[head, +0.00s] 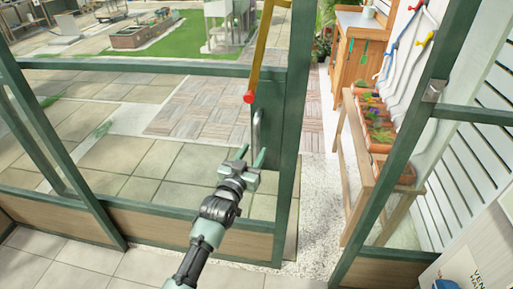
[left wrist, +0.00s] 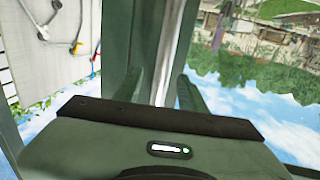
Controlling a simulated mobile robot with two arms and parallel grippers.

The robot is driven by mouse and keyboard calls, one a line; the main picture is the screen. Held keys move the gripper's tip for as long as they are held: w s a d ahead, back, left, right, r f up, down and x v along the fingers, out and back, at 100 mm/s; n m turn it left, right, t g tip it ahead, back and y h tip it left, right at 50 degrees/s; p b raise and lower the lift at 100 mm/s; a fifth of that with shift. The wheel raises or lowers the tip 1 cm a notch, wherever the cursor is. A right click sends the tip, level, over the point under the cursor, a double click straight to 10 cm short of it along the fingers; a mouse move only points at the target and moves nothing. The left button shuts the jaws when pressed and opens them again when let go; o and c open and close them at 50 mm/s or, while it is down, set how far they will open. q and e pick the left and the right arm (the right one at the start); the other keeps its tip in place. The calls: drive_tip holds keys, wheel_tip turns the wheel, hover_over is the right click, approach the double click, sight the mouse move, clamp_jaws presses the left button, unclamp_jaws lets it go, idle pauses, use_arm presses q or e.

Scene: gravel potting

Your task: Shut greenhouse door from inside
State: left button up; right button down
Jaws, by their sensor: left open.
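The greenhouse door has a dark green frame (head: 287,140) and glass panes. It stands ajar, with a gap to the right of its edge. Its upright metal handle (head: 256,128) is on the inside near that edge. My left gripper (head: 251,157) is open at the handle's lower end. In the left wrist view the pale handle bar (left wrist: 163,45) shows between the two fingers of the left gripper (left wrist: 160,76). I cannot tell whether they touch it. My right gripper is out of view.
A green post (head: 400,140) stands right of the gap. Beyond it are a wooden bench with terracotta pots (head: 377,138) and a wooden cabinet (head: 352,50). A yellow bar with a red end (head: 249,97) crosses the door above the handle. Pale floor tiles (head: 75,262) lie clear at front left.

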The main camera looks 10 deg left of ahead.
use_arm(q)
drive_tip(key=shift+v, duration=2.05)
